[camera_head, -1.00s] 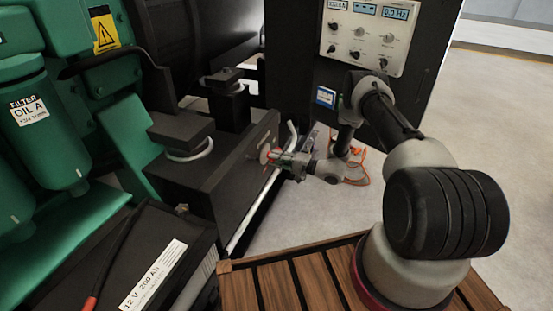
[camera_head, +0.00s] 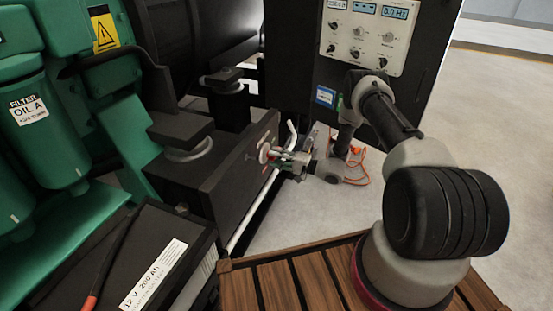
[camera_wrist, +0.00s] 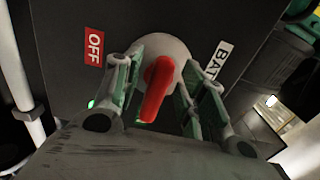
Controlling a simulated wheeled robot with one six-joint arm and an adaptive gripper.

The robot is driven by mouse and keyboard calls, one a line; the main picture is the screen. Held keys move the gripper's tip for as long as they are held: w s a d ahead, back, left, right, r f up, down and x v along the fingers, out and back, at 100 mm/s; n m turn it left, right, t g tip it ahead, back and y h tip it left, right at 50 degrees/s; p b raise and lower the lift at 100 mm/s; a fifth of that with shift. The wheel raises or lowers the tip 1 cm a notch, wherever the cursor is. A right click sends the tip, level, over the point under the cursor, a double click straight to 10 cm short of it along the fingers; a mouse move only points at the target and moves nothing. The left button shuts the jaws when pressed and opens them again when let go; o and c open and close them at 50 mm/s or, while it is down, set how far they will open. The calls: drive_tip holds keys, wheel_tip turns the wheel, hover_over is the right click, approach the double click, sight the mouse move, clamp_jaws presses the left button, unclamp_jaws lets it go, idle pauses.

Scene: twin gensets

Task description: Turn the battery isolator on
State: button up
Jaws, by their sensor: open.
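The battery isolator (camera_wrist: 174,50) is a pale round boss with a red handle (camera_wrist: 157,90) on a dark panel in the wrist view. A red OFF label (camera_wrist: 94,46) is to its left and a white label reading BAT (camera_wrist: 219,60), partly hidden, is to its right. My gripper (camera_wrist: 160,85) is open, with one green-padded finger on each side of the red handle and gaps to it. In the head view, my gripper (camera_head: 276,158) is at the side of the dark frame, by the pale isolator disc (camera_head: 264,153); the handle is hard to make out there.
A black battery (camera_head: 125,255) marked 12 V 200 Ah sits at lower left beside the green engine (camera_head: 50,130). A control panel (camera_head: 367,33) is at the top. An orange cable (camera_head: 357,165) lies on the floor behind my wrist. Open floor is at right.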

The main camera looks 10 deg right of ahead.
drive_tip(key=v, duration=1.2)
drive_tip(key=shift+w, duration=0.1)
